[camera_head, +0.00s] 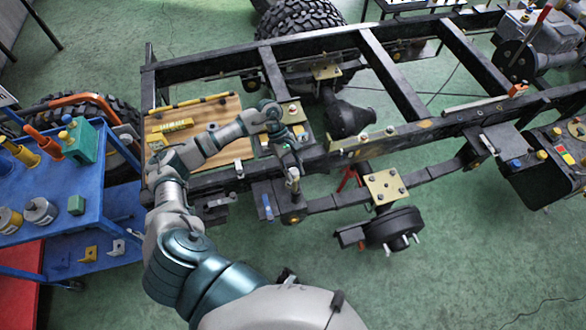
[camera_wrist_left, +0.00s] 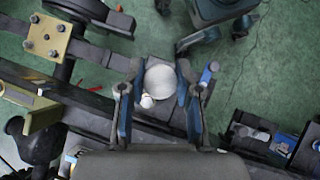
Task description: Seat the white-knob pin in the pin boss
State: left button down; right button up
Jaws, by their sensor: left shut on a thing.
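My left gripper (camera_head: 291,172) reaches over the near rail of the black chassis frame. In the left wrist view the gripper (camera_wrist_left: 158,88) has its two blue-lined fingers on either side of the round white knob of the pin (camera_wrist_left: 160,79) and is shut on it. The knob also shows as a small pale spot (camera_head: 293,179) in the head view. The pin's shank is hidden below the knob. I cannot single out the pin boss; the knob and fingers cover the spot beneath them. My right gripper is not in view.
A blue-handled part (camera_head: 267,207) stands close left of the gripper; its blue top also shows in the left wrist view (camera_wrist_left: 208,75). A brass plate (camera_head: 384,186) and wheel hub (camera_head: 393,229) lie to the right. A blue cart (camera_head: 90,209) with parts stands at left. Green floor is open in front.

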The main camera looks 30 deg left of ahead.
aim_at(296, 183)
pick_arm(q)
jog(key=shift+w+d, duration=0.1)
jog(key=shift+d, duration=0.1)
jog(key=shift+a+f+b, duration=0.35)
jog(key=shift+f+b, duration=0.05)
jog(key=shift+f, duration=0.15)
jog(key=shift+d+f+b, duration=0.3)
jog(key=shift+f, duration=0.05)
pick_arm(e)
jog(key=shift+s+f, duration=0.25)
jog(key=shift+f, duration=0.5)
pick_arm(q)
jog(key=shift+f+b, duration=0.35)
jog(key=shift+f, duration=0.1)
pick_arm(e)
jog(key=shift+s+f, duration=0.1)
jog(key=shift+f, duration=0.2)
pick_arm(q)
jog(key=shift+d+f+b, duration=0.15)
jog(key=shift+f+b, duration=0.45)
jog(key=shift+f, duration=0.15)
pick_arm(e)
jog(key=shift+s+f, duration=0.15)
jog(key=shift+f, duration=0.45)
